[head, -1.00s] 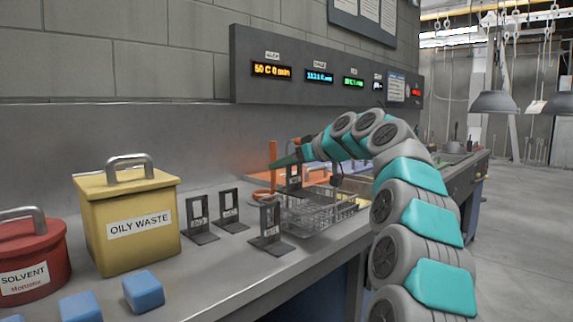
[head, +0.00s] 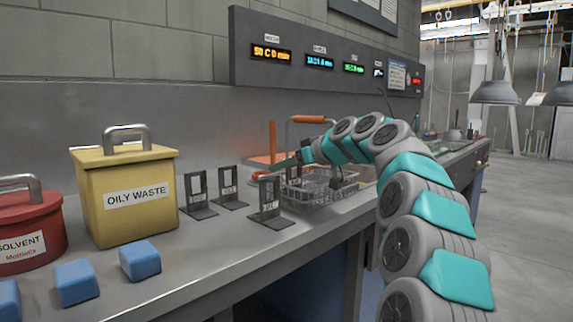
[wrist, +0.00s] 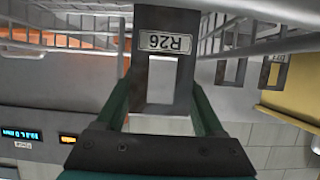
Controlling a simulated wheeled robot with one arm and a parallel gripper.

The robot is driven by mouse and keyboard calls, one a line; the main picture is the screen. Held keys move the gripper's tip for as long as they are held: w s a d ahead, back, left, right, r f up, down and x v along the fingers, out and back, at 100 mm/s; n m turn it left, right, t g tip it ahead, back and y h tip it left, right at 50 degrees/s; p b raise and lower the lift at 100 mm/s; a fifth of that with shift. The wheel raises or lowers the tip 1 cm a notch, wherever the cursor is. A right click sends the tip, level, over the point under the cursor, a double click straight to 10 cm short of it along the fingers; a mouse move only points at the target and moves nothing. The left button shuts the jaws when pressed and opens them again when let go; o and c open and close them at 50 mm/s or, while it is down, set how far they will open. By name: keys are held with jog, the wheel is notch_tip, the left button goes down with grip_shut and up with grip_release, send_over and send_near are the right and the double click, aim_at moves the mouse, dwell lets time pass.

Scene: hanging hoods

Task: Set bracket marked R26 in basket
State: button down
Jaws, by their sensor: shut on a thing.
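The bracket marked R26 (wrist: 166,42) is dark, with a light label and a rectangular window. It hangs between the two green fingers of my gripper (wrist: 163,100), which is shut on it in the wrist view; the label reads upside down there. In the head view my gripper (head: 290,160) is at the wire basket (head: 325,192), over its left back part, and the bracket is low, partly hidden by the basket's wires. Basket wires show on both sides of the bracket in the wrist view. I cannot tell whether the bracket touches the basket floor.
Three other dark brackets (head: 268,200) stand on the bench left of the basket. A yellow oily waste bin (head: 125,195), a red solvent can (head: 30,225) and several blue blocks (head: 140,261) are further left. An orange-handled frame (head: 308,119) stands behind the basket.

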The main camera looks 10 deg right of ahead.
jog(key=shift+f+b, duration=0.5)
dwell(0.3)
grip_release()
jog(key=shift+r, duration=0.15)
